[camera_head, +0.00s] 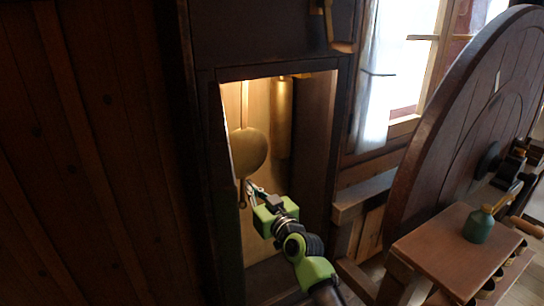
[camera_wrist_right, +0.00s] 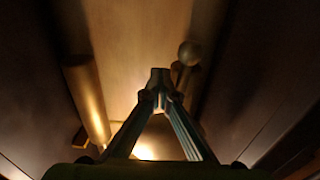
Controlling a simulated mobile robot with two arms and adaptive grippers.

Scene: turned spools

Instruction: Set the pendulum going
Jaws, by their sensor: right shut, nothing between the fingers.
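The pendulum hangs in the lit opening of a tall dark case in the head view, with its round brass bob (camera_head: 249,152) below a thin rod (camera_head: 244,105). My right gripper (camera_head: 249,187) reaches into the opening from the lower right, just below the bob. In the wrist view its fingers (camera_wrist_right: 160,78) meet at the tips, shut with nothing between them. I cannot tell whether the fingers touch the pendulum. My left gripper is not in view.
A brass cylinder (camera_head: 283,115) hangs right of the bob; a cylinder (camera_wrist_right: 88,98) also shows at left in the wrist view. The case's side walls are close. A large wooden wheel (camera_head: 440,130) and a bench (camera_head: 440,250) with a green bottle (camera_head: 479,226) stand at right.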

